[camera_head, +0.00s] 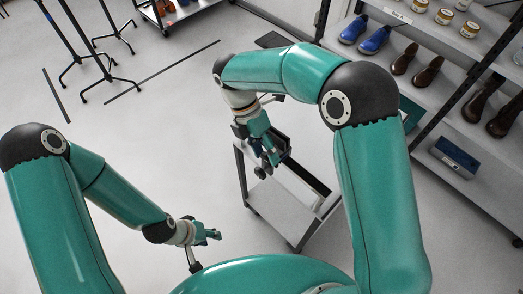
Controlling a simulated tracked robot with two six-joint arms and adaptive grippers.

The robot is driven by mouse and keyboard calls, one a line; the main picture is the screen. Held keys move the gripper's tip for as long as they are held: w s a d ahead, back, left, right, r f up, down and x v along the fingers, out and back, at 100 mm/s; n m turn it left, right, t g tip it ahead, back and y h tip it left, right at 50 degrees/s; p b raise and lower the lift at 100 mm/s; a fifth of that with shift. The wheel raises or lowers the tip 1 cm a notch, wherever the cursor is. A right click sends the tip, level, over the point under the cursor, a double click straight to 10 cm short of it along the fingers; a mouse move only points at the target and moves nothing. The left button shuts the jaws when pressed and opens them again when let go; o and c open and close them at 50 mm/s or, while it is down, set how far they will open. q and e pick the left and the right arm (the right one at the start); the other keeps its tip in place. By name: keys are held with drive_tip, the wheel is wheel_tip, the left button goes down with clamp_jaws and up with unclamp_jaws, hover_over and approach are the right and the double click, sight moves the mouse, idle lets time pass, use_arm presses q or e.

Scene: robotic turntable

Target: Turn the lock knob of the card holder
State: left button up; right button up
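My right gripper (268,155) hangs at the end of the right arm, over the left part of a small white cart (282,208). Its dark fingertips are small and partly merge with dark parts behind them, so I cannot tell whether they are open or touching anything. I cannot make out the card holder or its lock knob for certain. My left gripper (208,236) is low at the left, over bare floor and apart from the cart. Its fingers are too small to read.
A shelf rack at the right holds blue shoes (367,35), brown shoes (414,62), jars (444,16) and a blue box (455,154). Black stands (90,55) are at the upper left. The grey floor (150,115) between is mostly clear.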

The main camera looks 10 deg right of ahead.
drive_tip(key=shift+r, duration=0.1)
drive_tip(key=v, duration=1.1)
drive_tip(key=shift+w+r, duration=0.25)
drive_tip(key=shift+w, duration=0.05)
drive_tip(key=shift+a, duration=0.1)
